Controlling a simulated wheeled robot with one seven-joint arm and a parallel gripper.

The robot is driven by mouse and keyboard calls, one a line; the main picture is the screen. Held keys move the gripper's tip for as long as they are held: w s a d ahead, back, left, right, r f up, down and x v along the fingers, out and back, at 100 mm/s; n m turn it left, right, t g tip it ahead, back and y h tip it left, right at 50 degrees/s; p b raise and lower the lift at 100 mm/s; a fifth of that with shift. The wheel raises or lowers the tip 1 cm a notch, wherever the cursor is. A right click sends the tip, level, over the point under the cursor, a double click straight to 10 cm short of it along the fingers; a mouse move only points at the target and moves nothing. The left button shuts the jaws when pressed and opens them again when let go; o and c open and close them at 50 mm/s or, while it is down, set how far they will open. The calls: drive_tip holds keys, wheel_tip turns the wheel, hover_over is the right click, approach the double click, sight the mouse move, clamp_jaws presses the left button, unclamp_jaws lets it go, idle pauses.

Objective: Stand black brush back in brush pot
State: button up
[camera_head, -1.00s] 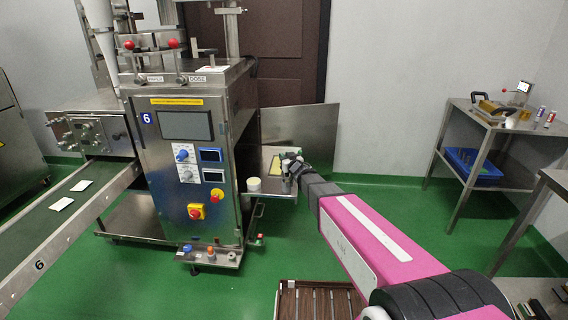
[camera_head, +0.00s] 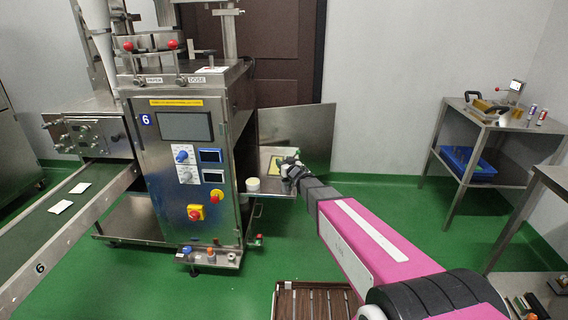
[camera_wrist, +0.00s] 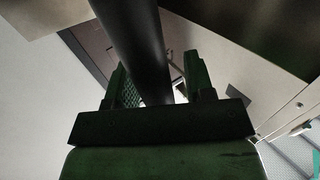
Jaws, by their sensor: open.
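My gripper (camera_head: 289,170) is over the small steel side shelf (camera_head: 275,192) of the packing machine. In the wrist view its two fingers (camera_wrist: 157,88) stand apart, open. A thick dark cylinder (camera_wrist: 135,40), which looks like the black brush, runs between the fingers. I cannot tell whether either finger touches it, and its lower end is hidden by the gripper. A small white pot (camera_head: 253,185) stands on the shelf just left of my gripper; I cannot tell whether it is the brush pot.
The packing machine (camera_head: 185,165) stands left of the shelf, with a steel panel (camera_head: 305,135) behind. A yellow-green item (camera_head: 275,164) lies on the shelf beside my gripper. A steel table (camera_head: 500,121) with tools stands at right. A brown slatted tray (camera_head: 312,300) is low in front.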

drive_tip(key=v, duration=1.2)
drive_tip(key=s+d+f+m+g+h, duration=0.3)
drive_tip(key=s+d+h, duration=0.15)
drive_tip(key=d, duration=0.35)
drive_tip(key=s+d+f+m+g+h, duration=0.3)
drive_tip(key=d+h, duration=0.3)
drive_tip(key=d, duration=0.2)
drive_tip(key=s+d+f+g+y, duration=0.1)
drive_tip(key=s+d+g, duration=0.1)
drive_tip(key=s+g, duration=0.7)
drive_tip(key=s, duration=0.7)
drive_tip(key=shift+s+f+g, duration=0.15)
drive_tip(key=shift+f+g, duration=0.15)
drive_tip(key=shift+f, duration=0.1)
drive_tip(key=shift+y, duration=0.25)
